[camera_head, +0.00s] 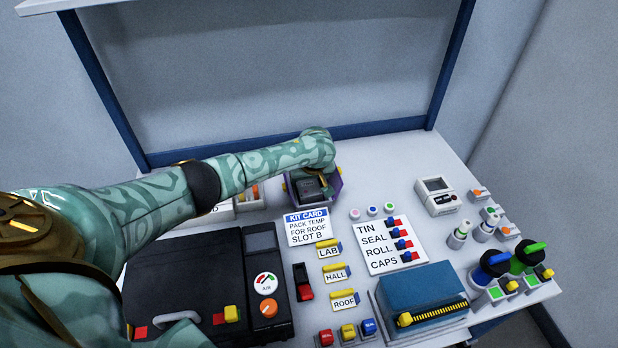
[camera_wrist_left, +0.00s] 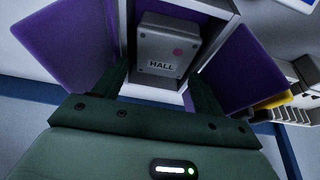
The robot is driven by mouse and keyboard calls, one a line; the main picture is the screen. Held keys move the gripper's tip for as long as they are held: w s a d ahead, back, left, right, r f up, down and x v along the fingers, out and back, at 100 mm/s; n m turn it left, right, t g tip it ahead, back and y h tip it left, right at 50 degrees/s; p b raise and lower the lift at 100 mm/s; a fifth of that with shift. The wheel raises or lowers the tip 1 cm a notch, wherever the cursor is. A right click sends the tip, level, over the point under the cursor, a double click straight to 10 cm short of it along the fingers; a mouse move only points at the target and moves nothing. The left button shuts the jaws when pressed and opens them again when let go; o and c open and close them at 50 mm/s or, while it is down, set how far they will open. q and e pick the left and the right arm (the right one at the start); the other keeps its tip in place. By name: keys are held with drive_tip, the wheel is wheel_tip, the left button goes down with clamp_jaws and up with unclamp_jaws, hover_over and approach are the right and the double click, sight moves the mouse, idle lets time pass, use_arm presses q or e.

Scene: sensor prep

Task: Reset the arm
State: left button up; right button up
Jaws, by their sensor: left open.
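My left arm reaches in from the left, and my left gripper (camera_head: 322,182) points down over a small purple-sided holder (camera_head: 291,190) at the back of the table. In the left wrist view, a grey box labelled HALL (camera_wrist_left: 160,45), with a pink dot, sits in the holder between purple flared walls (camera_wrist_left: 228,65). The dark green fingers of the left gripper (camera_wrist_left: 157,82) are spread apart on either side of the box's near end. They are open; I cannot tell whether they touch it. My right gripper is not in view.
A kit card (camera_head: 308,228) reads "pack temp for roof, slot B". LAB, HALL and ROOF tags (camera_head: 335,274) lie in front. A black case (camera_head: 190,278) stands left, a blue box (camera_head: 420,298) front right, and a checklist board (camera_head: 388,245) right. Bottles and knobs crowd the right edge.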

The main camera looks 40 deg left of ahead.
use_arm(q)
drive_tip(key=shift+s+f, duration=0.1)
drive_tip(key=shift+f, duration=0.1)
drive_tip(key=shift+o, duration=0.2)
wheel_tip(320, 180, up, 2)
drive_tip(key=shift+r+p, duration=0.1)
drive_tip(key=shift+p, duration=0.95)
drive_tip(key=shift+r+p, duration=0.65)
drive_tip(key=shift+r, duration=0.3)
wheel_tip(320, 180, up, 3)
drive_tip(key=p, duration=0.2)
drive_tip(key=shift+p, duration=0.4)
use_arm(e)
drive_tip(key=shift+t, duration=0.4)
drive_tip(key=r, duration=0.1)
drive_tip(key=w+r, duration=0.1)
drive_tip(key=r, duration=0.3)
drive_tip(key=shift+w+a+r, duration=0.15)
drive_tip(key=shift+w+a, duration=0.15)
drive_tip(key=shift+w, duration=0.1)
